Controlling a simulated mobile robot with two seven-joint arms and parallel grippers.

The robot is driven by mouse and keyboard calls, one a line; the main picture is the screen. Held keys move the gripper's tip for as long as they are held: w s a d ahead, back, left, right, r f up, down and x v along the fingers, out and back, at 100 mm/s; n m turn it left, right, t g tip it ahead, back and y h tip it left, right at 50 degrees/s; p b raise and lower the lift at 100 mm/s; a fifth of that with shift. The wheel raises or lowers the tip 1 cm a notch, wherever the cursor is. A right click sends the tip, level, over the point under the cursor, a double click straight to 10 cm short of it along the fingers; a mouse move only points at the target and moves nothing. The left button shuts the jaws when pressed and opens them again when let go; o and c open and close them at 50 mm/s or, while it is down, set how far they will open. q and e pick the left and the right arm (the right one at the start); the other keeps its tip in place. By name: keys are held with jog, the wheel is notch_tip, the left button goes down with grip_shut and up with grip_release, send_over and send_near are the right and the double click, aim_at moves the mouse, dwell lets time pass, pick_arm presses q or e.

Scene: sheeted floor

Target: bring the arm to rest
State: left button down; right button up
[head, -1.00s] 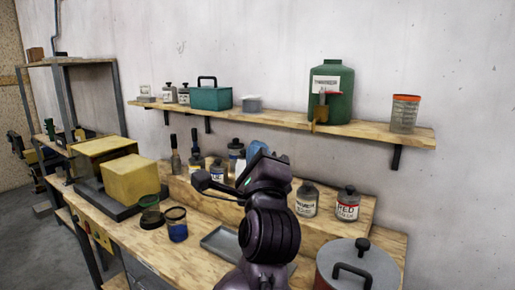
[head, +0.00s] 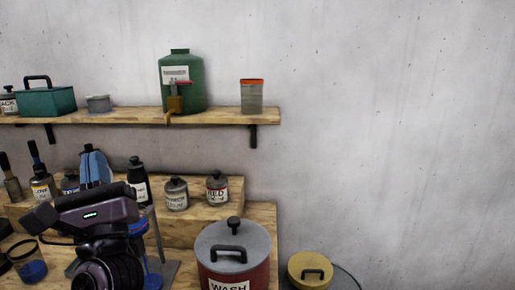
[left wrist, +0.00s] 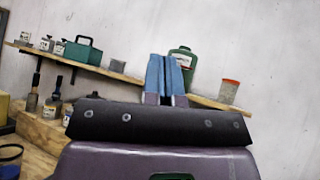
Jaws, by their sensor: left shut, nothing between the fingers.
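My left gripper (head: 95,166) shows at the lower left of the head view, in front of the workbench. Its blue fingers point up and are closed together with nothing between them. In the left wrist view the two blue fingers (left wrist: 167,78) stand upright side by side, in front of the wall and shelf. My dark purple left wrist (head: 95,225) hides part of the bench and things behind it. My right gripper is not in view.
A wall shelf (head: 215,118) holds a green jug (head: 190,90), a teal box (head: 46,102) and an orange-rimmed jar (head: 252,97). Labelled bottles stand on the bench riser (head: 195,225). A red lidded pot (head: 232,274) and a yellow lidded can (head: 310,270) stand front right. The wall at right is bare.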

pick_arm(q)
jog(key=s+d+f+n+g+h, duration=0.2)
jog(key=d+f+n+g+h, duration=0.25)
jog(key=f+n+h, duration=0.95)
jog(key=s+d+f+n+g+h, duration=0.2)
jog(key=d+f+n+g+h, duration=0.5)
jog(key=n, duration=1.3)
jog(key=s+a+f+m+g+y, duration=0.3)
jog(key=s+a+f+g+y, duration=0.3)
jog(key=s+f, duration=0.4)
jog(key=s+a+f+m+g+y, duration=0.35)
jog(key=s+a+f, duration=0.45)
jog(key=f, duration=0.3)
jog(key=w+f+t, duration=0.7)
jog(key=f+t, duration=0.1)
jog(key=f, duration=0.2)
jog(key=shift+w+h, duration=0.35)
jog(key=shift+w, duration=0.05)
jog(key=shift+f+m, duration=0.1)
jog(key=shift+m, duration=0.15)
